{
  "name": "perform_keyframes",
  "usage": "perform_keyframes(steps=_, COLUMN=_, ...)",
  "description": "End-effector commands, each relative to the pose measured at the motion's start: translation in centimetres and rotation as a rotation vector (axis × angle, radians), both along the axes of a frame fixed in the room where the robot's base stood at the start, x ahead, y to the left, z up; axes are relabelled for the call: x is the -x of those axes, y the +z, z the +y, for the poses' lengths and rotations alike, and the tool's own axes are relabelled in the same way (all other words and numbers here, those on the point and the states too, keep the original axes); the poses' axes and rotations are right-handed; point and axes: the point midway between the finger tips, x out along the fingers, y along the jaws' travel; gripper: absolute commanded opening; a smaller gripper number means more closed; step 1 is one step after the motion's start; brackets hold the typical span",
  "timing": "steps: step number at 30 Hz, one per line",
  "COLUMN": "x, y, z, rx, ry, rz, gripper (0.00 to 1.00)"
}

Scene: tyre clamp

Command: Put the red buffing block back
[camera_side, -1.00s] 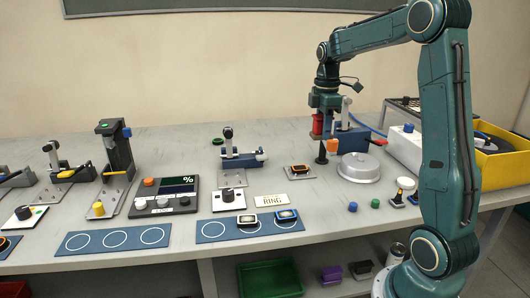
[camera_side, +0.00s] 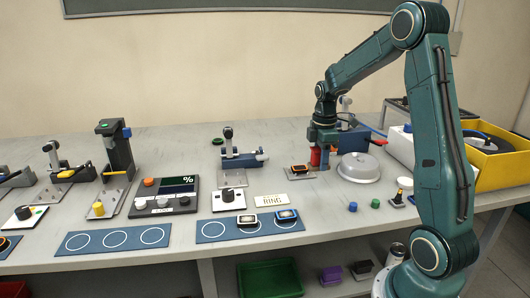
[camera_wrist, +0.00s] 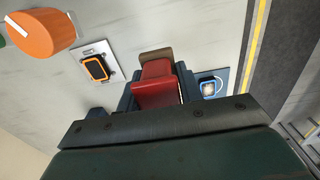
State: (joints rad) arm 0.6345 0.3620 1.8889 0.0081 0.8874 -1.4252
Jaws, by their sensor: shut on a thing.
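The red buffing block (camera_side: 315,157) is held low under my gripper (camera_side: 322,146), close to the table; I cannot tell if it touches. In the wrist view the red block (camera_wrist: 155,85) sits between the jaws of my gripper (camera_wrist: 155,98), which are shut on it. A brown piece (camera_wrist: 156,54) shows at its far end, and I cannot tell if it belongs to the block.
An orange-rimmed device (camera_side: 299,169) on a plate lies left of the block. A grey domed lid (camera_side: 359,167) stands close on the right. A blue clamp (camera_side: 354,142) is behind. A blue cap (camera_side: 352,207) and a green cap (camera_side: 375,204) lie in front.

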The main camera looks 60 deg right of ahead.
Motion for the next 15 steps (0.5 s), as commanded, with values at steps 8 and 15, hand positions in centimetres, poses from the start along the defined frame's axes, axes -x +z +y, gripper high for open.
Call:
perform_keyframes(steps=8, x=0.1, y=-4.7, z=0.0, rx=-0.002, ry=0.000, rz=0.002, gripper=0.15)
perform_keyframes(steps=15, x=0.0, y=-5.7, z=0.0, rx=0.001, ry=0.000, rz=-0.002, gripper=0.15)
